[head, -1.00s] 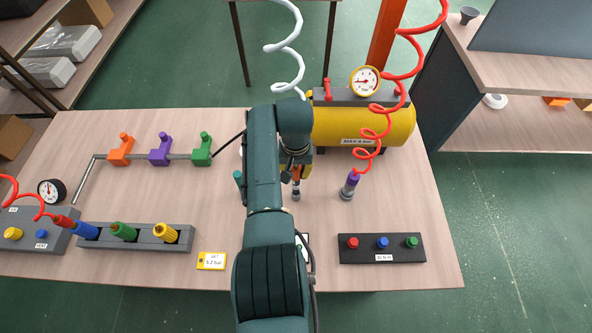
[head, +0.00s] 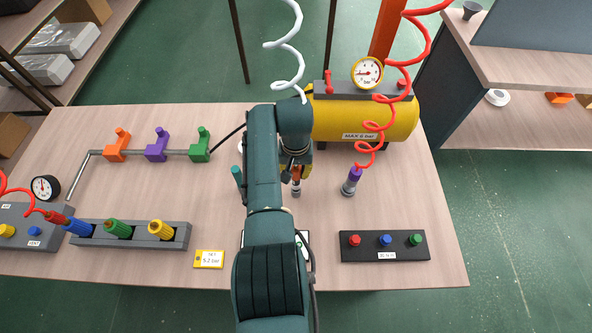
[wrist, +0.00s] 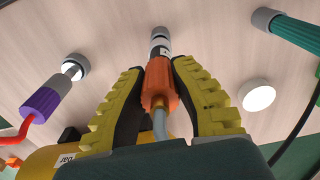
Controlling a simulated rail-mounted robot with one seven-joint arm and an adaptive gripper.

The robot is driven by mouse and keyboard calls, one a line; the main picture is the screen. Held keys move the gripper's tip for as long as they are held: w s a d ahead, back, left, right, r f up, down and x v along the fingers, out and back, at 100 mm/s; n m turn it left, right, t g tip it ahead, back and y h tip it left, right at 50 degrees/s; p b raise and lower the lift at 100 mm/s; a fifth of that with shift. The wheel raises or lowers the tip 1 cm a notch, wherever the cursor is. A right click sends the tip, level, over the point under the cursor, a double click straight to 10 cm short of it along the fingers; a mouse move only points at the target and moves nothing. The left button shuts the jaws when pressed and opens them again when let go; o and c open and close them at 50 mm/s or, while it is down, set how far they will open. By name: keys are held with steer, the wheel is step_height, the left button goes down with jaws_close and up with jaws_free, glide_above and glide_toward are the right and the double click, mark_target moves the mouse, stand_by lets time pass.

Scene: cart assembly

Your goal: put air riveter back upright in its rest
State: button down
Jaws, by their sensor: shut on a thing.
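My gripper (wrist: 157,68) is shut on an orange tool (wrist: 158,82) with a grey nose, probably the air riveter. In the wrist view the yellow pads flank its body, and a grey hose leads from its rear. In the head view the same tool (head: 296,179) hangs nose down, about upright, above the table in front of the yellow tank. The wrist view does not clearly show whether the nose touches the tabletop. A white disc (wrist: 257,95) lies beside it on the tabletop. I cannot identify the rest; my arm hides part of the table.
A purple tool (head: 352,178) on a red coiled hose stands to the right. A green tool (wrist: 296,34) shows on the other side. The yellow tank (head: 365,121) is behind, a black button panel (head: 385,254) at front right. Clear tabletop (head: 400,200) lies right of the purple tool.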

steer(key=shift+f+b, duration=0.75)
steer(key=shift+f, duration=0.1)
steer(key=c, duration=0.9)
jaws_free()
step_height(320, 180, up, 12)
steer(key=shift+r, duration=0.1)
